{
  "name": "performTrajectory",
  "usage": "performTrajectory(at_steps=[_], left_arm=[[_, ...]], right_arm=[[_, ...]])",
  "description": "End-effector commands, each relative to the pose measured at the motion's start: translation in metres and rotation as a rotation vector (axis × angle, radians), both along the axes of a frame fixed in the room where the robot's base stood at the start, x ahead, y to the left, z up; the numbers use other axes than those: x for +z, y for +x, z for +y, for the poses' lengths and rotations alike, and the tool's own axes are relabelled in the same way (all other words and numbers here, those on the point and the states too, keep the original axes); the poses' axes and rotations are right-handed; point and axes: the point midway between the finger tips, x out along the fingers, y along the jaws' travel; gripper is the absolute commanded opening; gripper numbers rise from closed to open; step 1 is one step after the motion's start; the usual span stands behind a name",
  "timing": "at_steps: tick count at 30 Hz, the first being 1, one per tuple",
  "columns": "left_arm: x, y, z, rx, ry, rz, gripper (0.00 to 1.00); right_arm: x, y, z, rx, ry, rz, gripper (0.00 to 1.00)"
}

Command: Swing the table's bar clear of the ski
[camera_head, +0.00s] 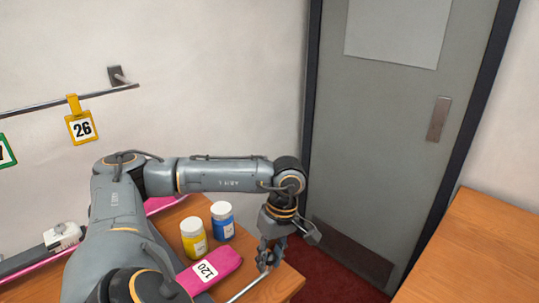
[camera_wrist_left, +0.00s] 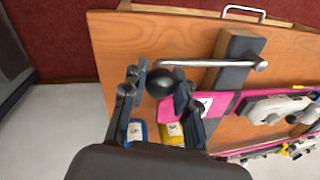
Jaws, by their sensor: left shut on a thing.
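The table's bar (camera_wrist_left: 208,64) is a metal rod with a dark round knob (camera_wrist_left: 160,82) at its end. My left gripper (camera_wrist_left: 157,86) is shut on this knob; in the head view the gripper (camera_head: 267,262) is at the table's corner. The bar also shows there as a thin rod (camera_head: 246,289) running down out of the picture. The pink ski (camera_head: 221,267) bears a label reading 120. In the left wrist view the ski (camera_wrist_left: 234,102) lies beside the bar, with a gap between them over the visible length. My right gripper is not in view.
A yellow-labelled jar (camera_head: 194,240) and a blue jar (camera_head: 222,223) stand on the table (camera_head: 289,281) behind the ski. A wood and grey block (camera_wrist_left: 236,50) lies under the bar. A wall rail (camera_head: 60,105) carries number tags. A grey door (camera_head: 400,140) and another wooden top (camera_head: 480,255) are to the right.

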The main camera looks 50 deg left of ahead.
Motion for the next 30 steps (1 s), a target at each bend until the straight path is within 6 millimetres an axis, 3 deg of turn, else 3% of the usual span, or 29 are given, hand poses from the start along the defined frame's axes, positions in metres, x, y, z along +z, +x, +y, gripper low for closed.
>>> performTrajectory(at_steps=[1,4,17,20,30], left_arm=[[0.001,0.001,-0.002,-0.002,-0.004,-0.006,0.33],[0.001,0.001,-0.001,-0.002,-0.004,-0.005,0.53],[0.008,0.003,-0.001,-0.001,-0.002,-0.003,0.53],[0.023,0.006,-0.001,-0.001,-0.003,-0.006,0.53],[0.100,0.021,-0.004,-0.004,-0.003,-0.008,0.53]], right_arm=[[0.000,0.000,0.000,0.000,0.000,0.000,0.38],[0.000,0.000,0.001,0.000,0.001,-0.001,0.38],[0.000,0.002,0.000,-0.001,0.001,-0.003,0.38],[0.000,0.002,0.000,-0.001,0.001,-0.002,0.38],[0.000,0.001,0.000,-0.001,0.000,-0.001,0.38]])
